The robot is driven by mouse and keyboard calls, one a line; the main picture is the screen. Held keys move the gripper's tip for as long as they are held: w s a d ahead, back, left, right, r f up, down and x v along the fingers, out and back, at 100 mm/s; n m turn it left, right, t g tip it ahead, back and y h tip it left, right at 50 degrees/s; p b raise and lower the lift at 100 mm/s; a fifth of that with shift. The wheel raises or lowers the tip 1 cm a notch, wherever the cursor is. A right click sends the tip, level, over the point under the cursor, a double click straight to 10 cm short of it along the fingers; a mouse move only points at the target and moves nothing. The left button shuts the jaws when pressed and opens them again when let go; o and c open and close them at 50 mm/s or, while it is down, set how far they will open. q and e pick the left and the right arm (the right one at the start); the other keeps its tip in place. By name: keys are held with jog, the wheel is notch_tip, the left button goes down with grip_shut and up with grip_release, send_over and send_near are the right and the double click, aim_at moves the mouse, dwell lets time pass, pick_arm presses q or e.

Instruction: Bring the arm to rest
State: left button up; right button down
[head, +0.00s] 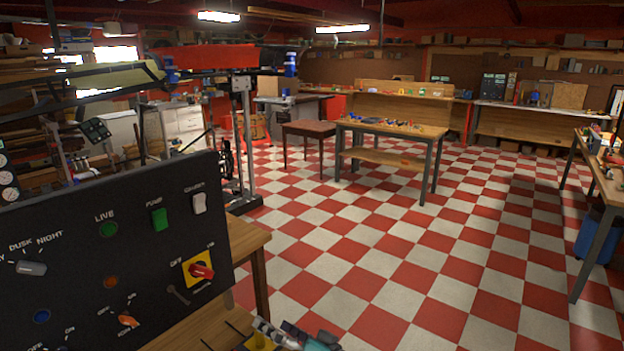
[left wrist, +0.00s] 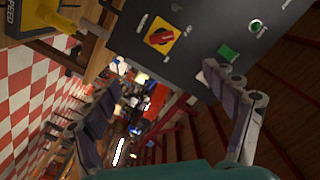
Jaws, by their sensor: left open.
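My left gripper (head: 288,337) shows only in part at the bottom edge of the head view, in front of the wooden table and to the right of the black control panel (head: 70,270). In the left wrist view my left gripper (left wrist: 162,85) has its two fingers spread apart, with nothing between them. The panel (left wrist: 205,20) fills the top of that view, beyond the fingertips. A red rotary switch on a yellow plate (head: 201,271) is on the panel; it also shows in the left wrist view (left wrist: 160,37). My right gripper is not in view.
The panel also carries a green pump switch (head: 159,219) and a white switch (head: 199,203). A dark box with a yellow part (left wrist: 52,17) stands close by. A workbench (head: 395,128) with small items stands farther back. The red-and-white checkered floor (head: 400,255) is clear in the middle.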

pick_arm(q)
jog(key=s+a+f+m+g+h, duration=0.1)
jog(key=s+a+f+g+h, duration=0.15)
jog(key=a, duration=0.35)
jog(key=s+a+f+m+g+h, duration=0.1)
jog(key=s+a+f+g+h, duration=0.1)
jog(key=s+a+h, duration=0.3)
jog(key=s+f+h, duration=0.3)
jog(key=s+h, duration=0.3)
jog(key=s, duration=0.4)
jog(key=shift+d+n+t, duration=0.3)
jog(key=shift+t, duration=0.15)
